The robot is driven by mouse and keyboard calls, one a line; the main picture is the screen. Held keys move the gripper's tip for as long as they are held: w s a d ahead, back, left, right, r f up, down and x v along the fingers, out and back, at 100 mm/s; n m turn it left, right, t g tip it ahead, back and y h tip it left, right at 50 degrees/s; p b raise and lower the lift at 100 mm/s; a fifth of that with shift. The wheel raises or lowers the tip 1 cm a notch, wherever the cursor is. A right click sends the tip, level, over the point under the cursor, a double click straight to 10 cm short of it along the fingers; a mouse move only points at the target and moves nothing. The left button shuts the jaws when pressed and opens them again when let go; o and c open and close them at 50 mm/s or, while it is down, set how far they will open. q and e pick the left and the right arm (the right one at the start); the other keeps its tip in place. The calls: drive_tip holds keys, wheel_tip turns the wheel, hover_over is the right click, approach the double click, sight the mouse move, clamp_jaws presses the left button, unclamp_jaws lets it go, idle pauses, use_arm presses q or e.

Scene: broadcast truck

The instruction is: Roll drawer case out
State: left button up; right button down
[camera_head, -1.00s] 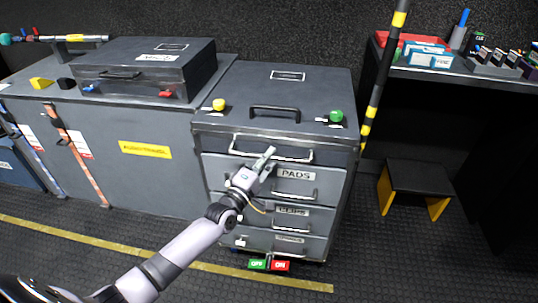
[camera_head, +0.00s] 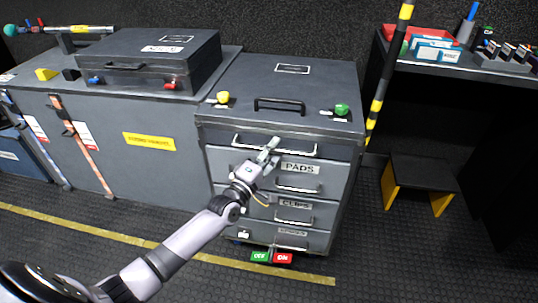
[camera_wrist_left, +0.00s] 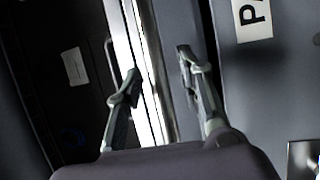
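The grey drawer case (camera_head: 285,84) stands on the floor with labelled drawers on its front and a black handle on top. A wide silver bar handle (camera_head: 300,152) runs across its upper front, above the PADS drawer (camera_head: 300,168). My left gripper (camera_head: 270,153) is at this bar. In the left wrist view the two fingers of my left gripper (camera_wrist_left: 157,85) are apart, with the silver bar (camera_wrist_left: 138,70) showing between them; contact cannot be made out. Green and red tabs (camera_head: 271,257) sit at the case's foot. My right gripper is not in view.
A long grey cabinet (camera_head: 100,135) with a black case (camera_head: 150,60) on it adjoins at left. A striped pole (camera_head: 377,100) stands at the case's right. A yellow-legged stool (camera_head: 420,180) is further right. The floor in front is clear, with a yellow line.

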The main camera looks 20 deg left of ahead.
use_arm(q)
drive_tip(key=v, duration=1.2)
